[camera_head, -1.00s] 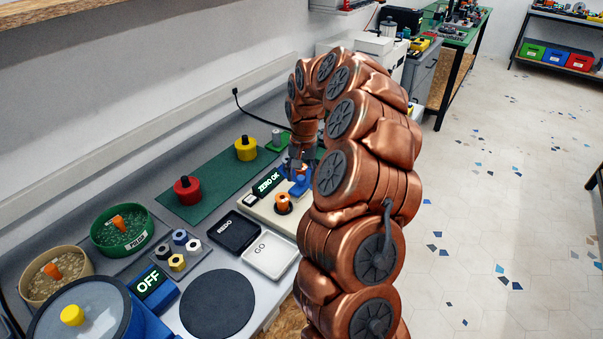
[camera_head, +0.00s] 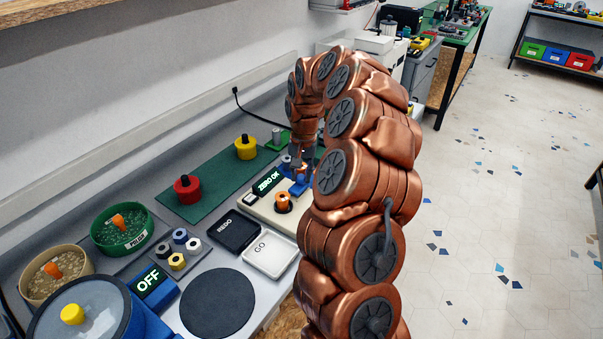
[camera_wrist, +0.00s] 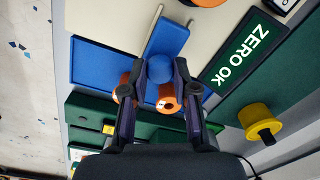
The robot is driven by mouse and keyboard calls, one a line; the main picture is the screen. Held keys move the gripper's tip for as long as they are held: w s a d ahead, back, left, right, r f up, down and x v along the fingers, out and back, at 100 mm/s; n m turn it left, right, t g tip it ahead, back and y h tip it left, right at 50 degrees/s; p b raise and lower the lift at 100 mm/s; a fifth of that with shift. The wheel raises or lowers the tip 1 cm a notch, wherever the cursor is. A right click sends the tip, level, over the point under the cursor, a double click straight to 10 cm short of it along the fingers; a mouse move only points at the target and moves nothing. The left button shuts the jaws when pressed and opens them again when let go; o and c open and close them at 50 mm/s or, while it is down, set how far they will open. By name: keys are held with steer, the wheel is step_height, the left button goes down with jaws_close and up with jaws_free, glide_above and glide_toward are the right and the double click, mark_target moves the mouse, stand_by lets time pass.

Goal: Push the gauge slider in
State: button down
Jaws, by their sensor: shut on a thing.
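The gauge on its pale base (camera_head: 262,212) has blue parts (camera_head: 299,187) beneath my gripper (camera_head: 297,170) in the head view. In the wrist view its blue slider block (camera_wrist: 168,38) sits on a thin grey rod (camera_wrist: 152,30), with a larger blue block (camera_wrist: 100,62) to the left. A round blue knob (camera_wrist: 159,68) lies between the fingertips of my gripper, which is shut on it. Orange round parts (camera_wrist: 168,99) show between and beside the fingers. My arm hides part of the gauge in the head view.
A lit "ZERO OK" display (camera_head: 268,182) stands beside the gauge. An orange knob (camera_head: 283,202) is in front of it. A green mat (camera_head: 213,191) with red (camera_head: 187,190) and yellow (camera_head: 246,148) knobbed weights lies to the left. REDO (camera_head: 234,231) and GO (camera_head: 270,254) pads are nearer.

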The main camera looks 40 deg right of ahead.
mark_target(294, 190)
steer(key=shift+a, duration=0.1)
steer(key=shift+s+a+f+b, duration=0.1)
steer(key=shift+s+a+b, duration=0.1)
steer(key=shift+a+b, duration=0.4)
steer(key=shift+s+a+f+b, duration=0.1)
steer(key=shift+s+a+b, duration=0.05)
steer(key=shift+a+b, duration=0.35)
steer(key=shift+s+a+r, duration=0.15)
steer(key=shift+a+r, duration=0.05)
steer(key=shift+a, duration=0.1)
steer(key=c, duration=0.9)
jaws_free()
steer(key=shift+a, duration=0.1)
steer(key=shift+r, duration=0.15)
steer(key=r, duration=1.1)
steer(key=shift+s+d+r, duration=0.2)
steer(key=shift+d+r, duration=0.05)
steer(key=shift+r, duration=0.15)
